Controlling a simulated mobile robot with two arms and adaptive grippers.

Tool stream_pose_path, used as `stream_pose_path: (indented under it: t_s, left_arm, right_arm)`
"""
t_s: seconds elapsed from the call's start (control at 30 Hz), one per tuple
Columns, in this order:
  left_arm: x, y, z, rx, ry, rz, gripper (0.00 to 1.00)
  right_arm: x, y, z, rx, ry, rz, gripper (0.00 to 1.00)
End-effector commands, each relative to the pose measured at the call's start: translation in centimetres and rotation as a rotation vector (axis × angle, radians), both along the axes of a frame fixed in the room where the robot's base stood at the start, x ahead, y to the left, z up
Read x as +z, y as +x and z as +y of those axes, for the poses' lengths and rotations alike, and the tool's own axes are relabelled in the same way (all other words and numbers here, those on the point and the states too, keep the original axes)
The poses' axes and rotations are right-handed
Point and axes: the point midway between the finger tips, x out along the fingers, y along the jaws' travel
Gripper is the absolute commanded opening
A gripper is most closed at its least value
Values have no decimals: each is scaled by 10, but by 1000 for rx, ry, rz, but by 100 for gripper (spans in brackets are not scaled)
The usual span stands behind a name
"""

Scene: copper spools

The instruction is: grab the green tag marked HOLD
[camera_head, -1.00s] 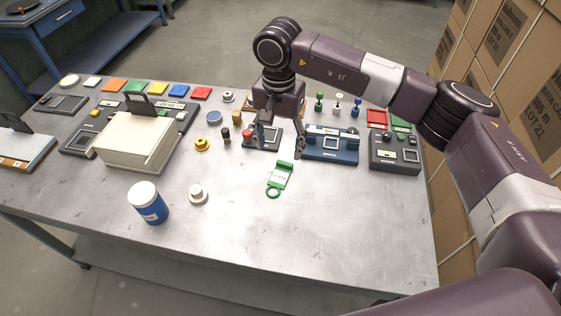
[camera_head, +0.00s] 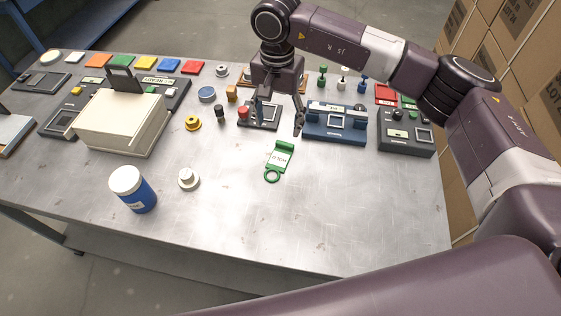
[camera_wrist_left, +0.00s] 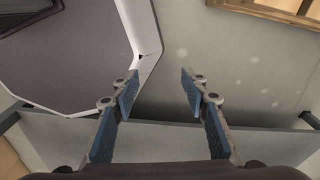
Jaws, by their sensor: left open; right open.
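The green tag (camera_head: 281,157) marked HOLD lies on the grey metal table (camera_head: 330,215), with its ring end toward the front edge. My right gripper (camera_head: 278,128) hangs just behind the tag, pointing down, with its fingers spread and nothing between them. It is close to the tag but does not hold it. My left gripper (camera_wrist_left: 157,85) shows in the left wrist view, open and empty. The left gripper is not in the head view.
Behind the tag stand a blue device (camera_head: 335,124) and a dark device (camera_head: 405,135). A cream box (camera_head: 120,122), a blue jar (camera_head: 133,190), a white knob (camera_head: 188,179) and a yellow knob (camera_head: 193,123) stand to the left. The table around and in front of the tag is clear.

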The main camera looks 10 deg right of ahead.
Motion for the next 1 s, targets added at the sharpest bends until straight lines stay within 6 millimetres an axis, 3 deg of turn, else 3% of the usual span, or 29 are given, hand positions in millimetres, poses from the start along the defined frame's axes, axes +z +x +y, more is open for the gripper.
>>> stream_pose_path:
  t_s: [0.03, 0.1, 0.27, 0.63, 0.8, 1.0]
  left_arm:
    - [-17, 1, 0, 0, 0, -1, 41]
    - [-27, 4, 0, 0, 0, -5, 41]
    - [-40, 13, -1, -1, -2, -17, 41]
    - [-24, 15, -1, -1, -2, -21, 41]
    - [-9, 14, -1, -1, -2, -20, 41]
    - [-6, 12, -1, -1, -2, -18, 41]
  right_arm:
    - [-17, 0, 0, 0, 0, 0, 60]
    - [-27, 0, 0, 0, 0, 0, 60]
    - [-41, 0, 0, 0, 0, 0, 60]
    - [-72, -1, -2, -2, 0, 4, 60]
    - [-98, -1, -7, -2, -1, 6, 60]
    - [-117, 0, -6, -1, 0, 1, 60]
